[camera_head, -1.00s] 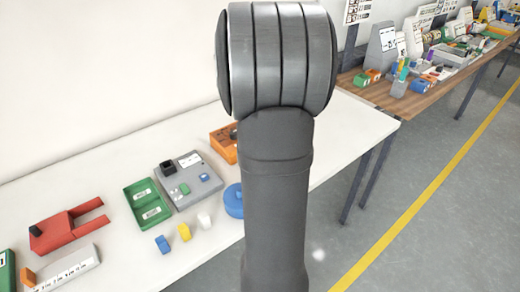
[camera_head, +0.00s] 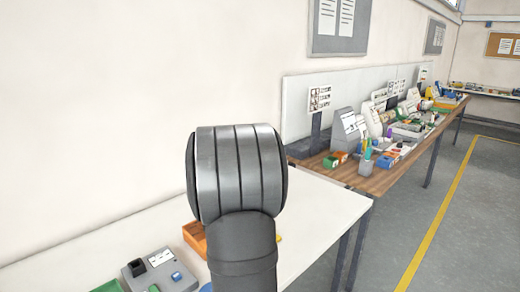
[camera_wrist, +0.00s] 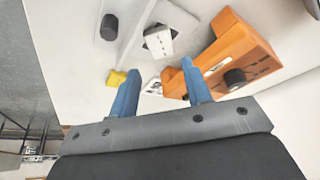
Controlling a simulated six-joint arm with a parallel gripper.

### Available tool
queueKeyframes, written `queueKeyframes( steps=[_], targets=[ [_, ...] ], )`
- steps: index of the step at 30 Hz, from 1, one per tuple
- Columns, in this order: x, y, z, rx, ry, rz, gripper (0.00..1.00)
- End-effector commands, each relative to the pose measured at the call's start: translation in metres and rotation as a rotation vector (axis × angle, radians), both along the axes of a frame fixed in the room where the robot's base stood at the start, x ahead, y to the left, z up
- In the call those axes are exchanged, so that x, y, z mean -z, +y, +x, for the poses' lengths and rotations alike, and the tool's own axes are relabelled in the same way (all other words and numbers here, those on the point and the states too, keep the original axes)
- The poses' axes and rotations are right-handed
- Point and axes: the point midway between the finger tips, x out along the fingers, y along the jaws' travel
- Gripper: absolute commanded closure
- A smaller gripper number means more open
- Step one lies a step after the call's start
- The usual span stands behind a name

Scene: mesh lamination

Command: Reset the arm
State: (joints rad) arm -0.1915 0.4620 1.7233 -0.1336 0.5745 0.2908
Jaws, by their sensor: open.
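My gripper (camera_wrist: 160,92) shows in the wrist view with its two blue fingers spread apart and nothing between them. It is above the white table (camera_wrist: 75,50). In the head view my arm link stands in front of the white table (camera_head: 320,205), and the gripper itself is not seen there.
An orange block with a black knob (camera_wrist: 240,50) lies just beyond the right finger. A small yellow block (camera_wrist: 115,78) is by the left finger. A grey device (camera_head: 160,272) sits on the table. A wooden bench (camera_head: 375,178) with several items stands to the right.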

Motion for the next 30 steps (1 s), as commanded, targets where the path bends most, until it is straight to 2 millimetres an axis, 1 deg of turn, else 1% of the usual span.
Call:
queueKeyframes(
  steps=[1, 6, 12, 15, 19, 22, 30],
  targets=[
    [0.009, 0.000, 0.003, 0.000, 0.003, -0.001, 0.55],
    [0.034, 0.000, 0.013, 0.000, 0.003, -0.001, 0.55],
    [0.058, 0.000, 0.024, -0.001, 0.000, -0.001, 0.55],
    [0.065, 0.000, 0.027, -0.001, 0.000, -0.001, 0.55],
    [0.072, 0.000, 0.028, 0.000, -0.001, 0.000, 0.55],
    [0.068, 0.000, 0.028, 0.000, -0.002, 0.000, 0.55],
    [0.068, 0.000, 0.028, -0.001, -0.002, 0.000, 0.55]
  ],
)
